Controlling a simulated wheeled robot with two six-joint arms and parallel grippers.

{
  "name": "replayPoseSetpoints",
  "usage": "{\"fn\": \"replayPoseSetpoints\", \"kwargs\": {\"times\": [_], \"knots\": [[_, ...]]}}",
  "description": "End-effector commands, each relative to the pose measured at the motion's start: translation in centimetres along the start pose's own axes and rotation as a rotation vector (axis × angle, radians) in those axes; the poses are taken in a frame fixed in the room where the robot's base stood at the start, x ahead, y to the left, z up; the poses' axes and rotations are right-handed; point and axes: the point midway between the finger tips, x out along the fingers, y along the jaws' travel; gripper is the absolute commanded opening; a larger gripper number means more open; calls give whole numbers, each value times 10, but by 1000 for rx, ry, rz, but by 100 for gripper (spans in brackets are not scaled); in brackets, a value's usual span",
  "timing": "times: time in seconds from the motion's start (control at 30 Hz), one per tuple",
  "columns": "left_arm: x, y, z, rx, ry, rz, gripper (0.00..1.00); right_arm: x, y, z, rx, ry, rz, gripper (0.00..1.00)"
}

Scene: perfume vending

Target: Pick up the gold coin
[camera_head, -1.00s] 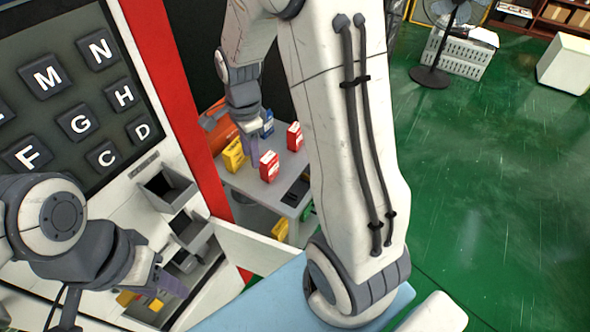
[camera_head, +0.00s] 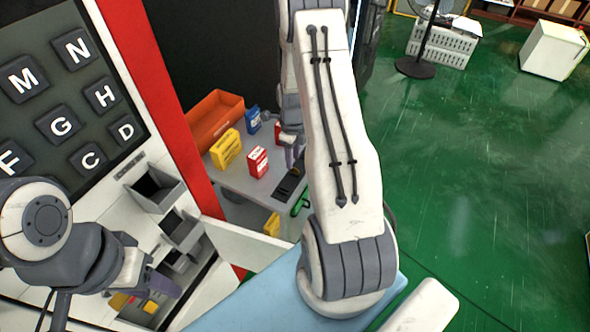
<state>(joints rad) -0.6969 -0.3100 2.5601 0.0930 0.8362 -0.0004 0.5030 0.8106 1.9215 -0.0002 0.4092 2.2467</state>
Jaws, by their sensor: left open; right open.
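I cannot make out a gold coin for certain. Small yellow pieces (camera_head: 150,307) lie in the lower tray of the machine at the bottom left, too small to identify. My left gripper (camera_head: 150,284) is open above that tray, near the yellow pieces. My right gripper (camera_head: 291,155) is open over the grey table (camera_head: 235,180), beside the red box (camera_head: 257,161). It is partly hidden behind my own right arm.
A yellow box (camera_head: 226,149), a blue box (camera_head: 253,118) and an orange bin (camera_head: 213,118) stand on the table. The keypad (camera_head: 60,85) and open coin bins (camera_head: 157,190) are at left. Green floor (camera_head: 480,190) is clear at right. A fan (camera_head: 418,65) stands behind.

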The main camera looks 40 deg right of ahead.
Motion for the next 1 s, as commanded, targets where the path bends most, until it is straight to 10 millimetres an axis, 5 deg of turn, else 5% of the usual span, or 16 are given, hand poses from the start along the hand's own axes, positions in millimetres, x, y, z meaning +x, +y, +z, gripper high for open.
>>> {"fn": "replayPoseSetpoints", "kwargs": {"times": [0.2,0.5,0.53,0.63,1.0], "knots": [[-12,1,-1,0,0,0,50,29,1,-4,0,2,3,42],[-12,1,-1,-1,0,0,50,35,0,-3,0,-1,0,42],[-12,1,-1,-1,0,0,50,35,0,-3,0,-1,0,39],[-12,1,-1,0,0,0,50,35,0,-3,-1,-1,0,0],[-12,1,-1,0,0,0,50,35,0,-3,-1,-1,0,0]]}}
